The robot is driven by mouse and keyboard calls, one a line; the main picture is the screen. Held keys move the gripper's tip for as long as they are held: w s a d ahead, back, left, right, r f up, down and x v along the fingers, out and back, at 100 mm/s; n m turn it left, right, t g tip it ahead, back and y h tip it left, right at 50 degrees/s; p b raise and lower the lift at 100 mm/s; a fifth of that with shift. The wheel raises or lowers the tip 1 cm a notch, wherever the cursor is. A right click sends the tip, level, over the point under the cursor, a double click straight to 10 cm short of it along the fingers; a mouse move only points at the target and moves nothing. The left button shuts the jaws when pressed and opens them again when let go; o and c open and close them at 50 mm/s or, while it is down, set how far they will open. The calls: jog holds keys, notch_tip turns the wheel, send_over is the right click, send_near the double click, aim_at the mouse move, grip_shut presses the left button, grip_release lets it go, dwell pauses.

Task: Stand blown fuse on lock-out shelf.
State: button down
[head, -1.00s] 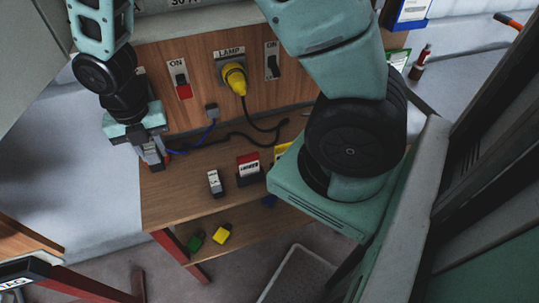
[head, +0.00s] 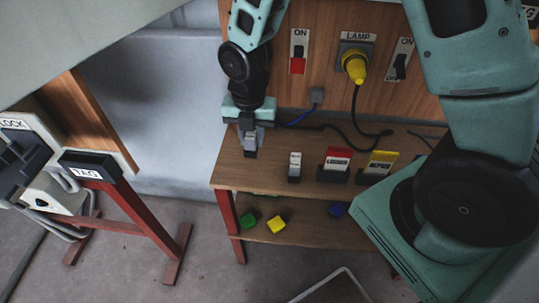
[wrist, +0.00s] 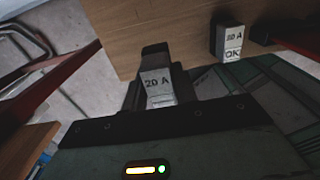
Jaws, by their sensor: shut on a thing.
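My gripper (head: 250,143) is shut on a small pale fuse marked 20 A, which shows between the fingers in the wrist view (wrist: 158,85). It is held above the left end of the wooden bench; the fingers hide much of it in the head view. A second fuse (head: 294,168), marked OK in the wrist view (wrist: 231,42), stands on the bench to the right. At the far left is a red-legged stand with a label reading LOCK (head: 15,124) and a black block marked TAG (head: 88,165). I cannot tell which surface there is the lock-out shelf.
A red-and-white card holder (head: 335,165) and a yellow one (head: 378,166) stand on the bench. Green (head: 248,222) and yellow (head: 276,224) blocks lie on its lower shelf. Open floor (head: 185,200) lies between bench and stand.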

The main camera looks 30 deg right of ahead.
notch_tip(320, 180, down, 8)
jog(key=shift+f, duration=0.1)
dwell(0.4)
jog(key=c, duration=1.1)
grip_release()
notch_tip(320, 180, up, 12)
jog(key=shift+f, duration=0.1)
jog(key=s+a+r+m, duration=0.3)
jog(key=s+r+m, duration=0.2)
jog(key=s+m, duration=0.5)
jog(key=s+a+r+m, duration=0.3)
jog(key=s+r+m, duration=0.2)
jog(key=s+m, duration=0.4)
jog(key=shift+s+r+m+y, duration=0.3)
jog(key=shift+s+r+m, duration=0.1)
jog(key=shift+m, duration=0.7)
